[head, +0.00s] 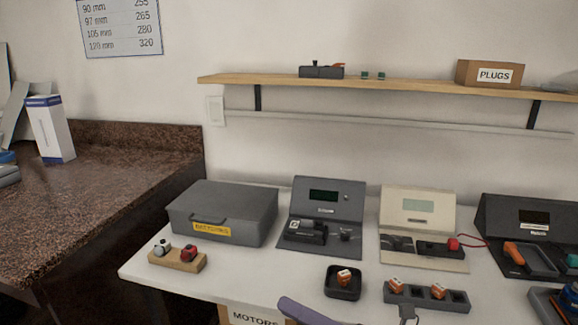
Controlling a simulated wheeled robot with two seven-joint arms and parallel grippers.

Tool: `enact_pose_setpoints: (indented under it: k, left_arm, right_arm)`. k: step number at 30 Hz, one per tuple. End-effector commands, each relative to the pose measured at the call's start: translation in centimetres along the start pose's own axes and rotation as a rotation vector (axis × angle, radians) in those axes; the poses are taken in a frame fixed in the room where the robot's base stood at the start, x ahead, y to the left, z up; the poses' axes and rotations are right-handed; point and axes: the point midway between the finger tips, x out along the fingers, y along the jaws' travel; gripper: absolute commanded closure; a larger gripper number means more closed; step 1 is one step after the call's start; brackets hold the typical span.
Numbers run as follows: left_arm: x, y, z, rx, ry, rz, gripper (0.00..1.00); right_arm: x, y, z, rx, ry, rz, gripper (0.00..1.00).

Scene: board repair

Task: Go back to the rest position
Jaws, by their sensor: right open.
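What appears to be my right gripper (408,314) shows only as a small grey part at the bottom edge. It is just in front of the dark tray with several slots (457,305). Most of it is cut off by the frame. No object shows between its fingers. My left gripper is not in view. The tray holds orange-and-white parts (396,285). A small square black tray (343,293) to its left holds one similar part (344,277).
A grey lidded box (222,210), a dark device (322,215), a cream device (418,225) and another dark device (530,235) line the white table (150,272). A wooden block (178,261) stands front left. A purple curved object (310,310) rises at the bottom. A shelf (400,84) hangs above.

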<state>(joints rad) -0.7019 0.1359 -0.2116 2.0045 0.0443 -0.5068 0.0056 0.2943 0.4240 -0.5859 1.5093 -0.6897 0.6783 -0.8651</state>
Motion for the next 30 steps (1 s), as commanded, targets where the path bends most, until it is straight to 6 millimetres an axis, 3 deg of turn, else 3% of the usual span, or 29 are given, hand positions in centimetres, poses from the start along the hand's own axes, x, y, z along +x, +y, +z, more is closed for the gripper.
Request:
enact_pose_setpoints:
  k: [5,8,12,15,18,21,24,30]
  left_arm:
    - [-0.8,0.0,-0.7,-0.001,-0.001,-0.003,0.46]
    - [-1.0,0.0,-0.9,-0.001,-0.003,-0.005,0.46]
    - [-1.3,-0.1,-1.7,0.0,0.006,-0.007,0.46]
    - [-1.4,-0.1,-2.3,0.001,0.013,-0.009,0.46]
    - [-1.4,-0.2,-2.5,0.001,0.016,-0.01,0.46]
    - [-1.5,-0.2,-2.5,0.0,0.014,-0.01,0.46]
    - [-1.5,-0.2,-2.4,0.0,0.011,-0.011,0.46]
    - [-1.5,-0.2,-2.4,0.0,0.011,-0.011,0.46]
  right_arm:
    - [-4.7,-3.6,-0.8,0.674,-0.433,-0.128,0.59]
    - [-9.3,-6.6,-3.2,1.053,-0.683,-0.204,0.59]
    - [-16.8,-9.7,-9.5,1.544,-1.035,-0.304,0.59]
    - [-21.0,-10.2,-14.2,1.797,-1.239,-0.357,0.59]
    - [-23.9,-10.0,-18.0,1.966,-1.391,-0.394,0.59]
    - [-25.6,-9.6,-20.3,2.065,-1.486,-0.415,0.59]
    - [-26.2,-9.4,-21.3,2.105,-1.526,-0.424,0.59]
    - [-26.2,-9.4,-21.3,2.105,-1.526,-0.424,0.59]
